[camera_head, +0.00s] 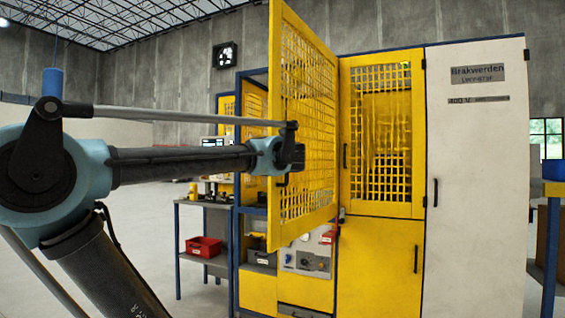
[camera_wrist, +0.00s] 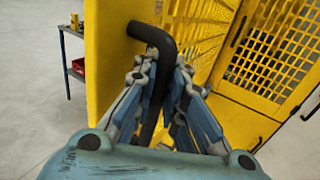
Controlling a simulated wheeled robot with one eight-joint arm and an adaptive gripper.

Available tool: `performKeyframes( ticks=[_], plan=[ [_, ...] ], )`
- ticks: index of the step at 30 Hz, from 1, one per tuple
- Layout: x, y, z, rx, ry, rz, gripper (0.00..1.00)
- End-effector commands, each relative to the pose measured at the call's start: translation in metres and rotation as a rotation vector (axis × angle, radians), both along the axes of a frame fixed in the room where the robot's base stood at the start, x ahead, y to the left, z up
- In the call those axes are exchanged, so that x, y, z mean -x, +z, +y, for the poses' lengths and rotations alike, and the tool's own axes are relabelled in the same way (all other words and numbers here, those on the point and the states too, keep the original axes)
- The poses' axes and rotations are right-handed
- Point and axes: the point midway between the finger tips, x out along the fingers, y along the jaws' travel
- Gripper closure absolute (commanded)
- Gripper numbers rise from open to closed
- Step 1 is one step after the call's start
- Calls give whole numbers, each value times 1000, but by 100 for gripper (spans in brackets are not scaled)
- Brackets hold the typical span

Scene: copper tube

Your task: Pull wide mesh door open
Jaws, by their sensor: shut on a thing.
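The wide yellow mesh door (camera_head: 276,70) stands swung out from the machine front, its mesh seen at a slant in the head view. In the wrist view its yellow frame (camera_wrist: 108,60) is close on the left. My gripper (camera_wrist: 160,75) is shut on the black door handle (camera_wrist: 155,38), with linked fingers on both sides of the bar. In the head view my gripper (camera_head: 290,152) is at the door's near edge, about mid-height, and its fingers are hard to make out.
A narrower mesh door (camera_head: 420,110) is closed to the right, beside a white cabinet (camera_head: 478,190). A side table with a red bin (camera_head: 204,246) stands left of the machine. The grey floor at left is open.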

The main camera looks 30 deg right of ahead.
Motion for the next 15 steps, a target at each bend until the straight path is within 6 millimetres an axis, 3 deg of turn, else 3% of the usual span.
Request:
performKeyframes(
  ticks=[10, 11, 13, 15],
  plan=[
    [-4, -1, 5, 1, 10, 2, 100],
    [-4, -1, 6, 1, 11, 2, 87],
    [-4, 0, 6, 1, 11, 1, 71],
    [-4, 0, 6, 1, 11, 1, 68]
  ],
)
